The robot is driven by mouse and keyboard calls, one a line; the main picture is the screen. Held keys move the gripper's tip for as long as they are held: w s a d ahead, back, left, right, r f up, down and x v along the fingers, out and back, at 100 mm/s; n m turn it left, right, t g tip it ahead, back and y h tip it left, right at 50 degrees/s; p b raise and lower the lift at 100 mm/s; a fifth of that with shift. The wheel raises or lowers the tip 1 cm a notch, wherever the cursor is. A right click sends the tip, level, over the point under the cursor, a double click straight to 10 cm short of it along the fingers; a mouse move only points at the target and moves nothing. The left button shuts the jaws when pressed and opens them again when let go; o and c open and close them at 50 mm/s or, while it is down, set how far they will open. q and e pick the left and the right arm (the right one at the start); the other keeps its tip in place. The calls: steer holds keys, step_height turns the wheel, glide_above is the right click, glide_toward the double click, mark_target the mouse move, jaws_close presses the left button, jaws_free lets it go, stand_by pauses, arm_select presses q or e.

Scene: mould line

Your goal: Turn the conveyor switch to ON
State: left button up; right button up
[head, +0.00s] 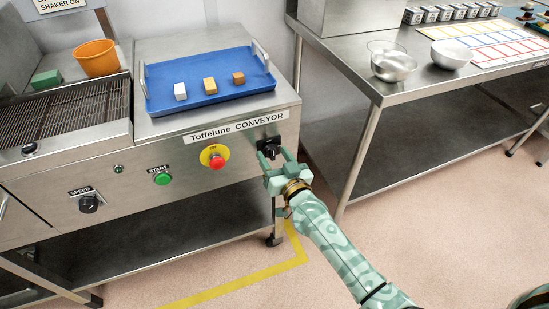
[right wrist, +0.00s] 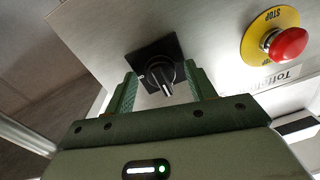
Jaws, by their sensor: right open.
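The conveyor switch (head: 269,147) is a black rotary knob on a black square plate, at the right end of the conveyor's steel front panel. It also shows in the right wrist view (right wrist: 158,77), where its white pointer line is visible; the plate's lettering is mostly hidden or too small to read. My right gripper (head: 271,161) is at the switch, its green fingers apart on either side of the knob. In the right wrist view the gripper (right wrist: 162,92) holds nothing, and I cannot tell whether the fingers touch the knob. My left gripper is not in view.
A red emergency stop (head: 216,161) on a yellow disc sits left of the switch. Further left are a green START button (head: 162,178) and a SPEED knob (head: 89,203). A blue tray (head: 215,103) with three small blocks lies on top. A steel table (head: 385,90) stands right.

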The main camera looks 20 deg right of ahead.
steer(key=c, duration=1)
steer(key=shift+m, duration=0.3)
steer(key=shift+o, duration=0.2)
steer(key=m, duration=0.3)
steer(key=shift+m+p, duration=0.3)
steer(key=m, duration=0.4)
steer(key=shift+m, duration=0.4)
steer(key=m, duration=0.4)
steer(key=shift+f+m+t+h, duration=0.1)
steer(key=shift+m+t+h, duration=0.2)
steer(key=shift+m, duration=2.5)
